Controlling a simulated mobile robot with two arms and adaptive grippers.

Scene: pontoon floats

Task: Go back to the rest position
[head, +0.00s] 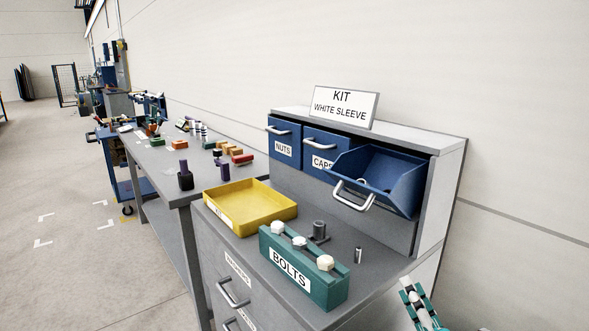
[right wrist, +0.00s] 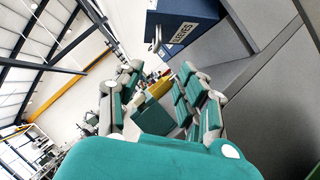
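My right gripper (head: 422,305) shows at the lower right of the head view, to the right of the bench and partly cut off by the frame. In the right wrist view its green-padded fingers (right wrist: 160,98) stand apart with a gap between them, and I see nothing held. My left gripper is not in the head view. The open blue drawer (head: 375,178) hangs tilted out of the cabinet, above and left of my right gripper; a blue drawer front (right wrist: 183,27) also shows at the top of the right wrist view.
On the grey bench stand a green BOLTS block (head: 290,277) with several white-headed bolts, a yellow tray (head: 222,211), a dark flanged part (head: 319,232) and a small metal sleeve (head: 358,255). A KIT WHITE SLEEVE sign (head: 344,106) tops the cabinet. The floor at left is mostly clear.

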